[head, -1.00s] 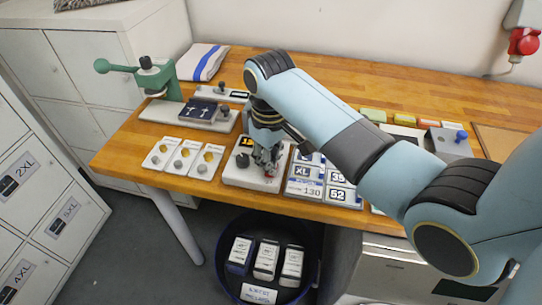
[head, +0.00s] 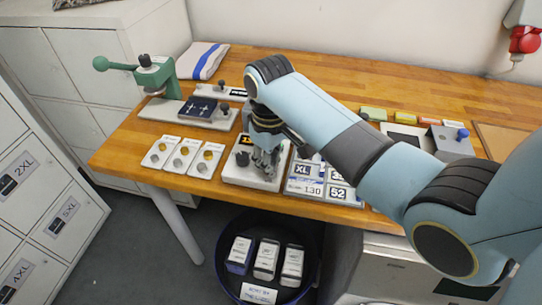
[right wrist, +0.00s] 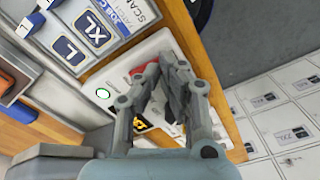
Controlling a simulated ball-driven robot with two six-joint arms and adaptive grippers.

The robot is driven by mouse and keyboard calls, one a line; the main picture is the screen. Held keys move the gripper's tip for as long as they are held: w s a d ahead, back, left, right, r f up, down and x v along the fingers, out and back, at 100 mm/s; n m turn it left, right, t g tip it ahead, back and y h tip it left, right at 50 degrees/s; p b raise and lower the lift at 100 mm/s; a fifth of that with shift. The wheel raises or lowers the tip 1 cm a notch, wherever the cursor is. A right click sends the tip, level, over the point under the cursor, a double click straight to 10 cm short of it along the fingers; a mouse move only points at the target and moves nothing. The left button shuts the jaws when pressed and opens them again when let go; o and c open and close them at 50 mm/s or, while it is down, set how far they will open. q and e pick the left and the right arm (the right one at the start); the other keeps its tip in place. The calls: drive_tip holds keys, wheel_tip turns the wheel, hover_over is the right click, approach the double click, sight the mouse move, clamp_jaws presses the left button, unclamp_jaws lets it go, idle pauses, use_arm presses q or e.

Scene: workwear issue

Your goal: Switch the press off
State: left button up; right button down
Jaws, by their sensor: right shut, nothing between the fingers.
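A white control box (head: 236,172) lies near the front edge of the bench, with a black knob (head: 242,159) on it. In the right wrist view the box (right wrist: 155,45) shows a red switch part (right wrist: 140,70), partly hidden by my fingers, and a round lamp (right wrist: 103,93) that looks green with a bright centre. My right gripper (head: 266,168) is shut and empty, fingertips down over the box at the red part; I cannot tell whether they touch it. The green press (head: 160,76) with its lever stands further left. My left gripper is not in view.
Sample cards (head: 183,156) with round discs lie left of the box; size labels (head: 305,170) lie close on its right. A dark bin (head: 222,262) with several packs stands below the bench edge. A red plug (head: 524,40) is on the wall.

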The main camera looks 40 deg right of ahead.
drive_tip(key=shift+f, duration=0.15)
wheel_tip(320, 180, up, 3)
drive_tip(key=shift+f+p, duration=0.2)
drive_tip(key=shift+p, duration=0.9)
drive_tip(key=shift+r, duration=2.2)
drive_tip(key=shift+s, duration=0.1)
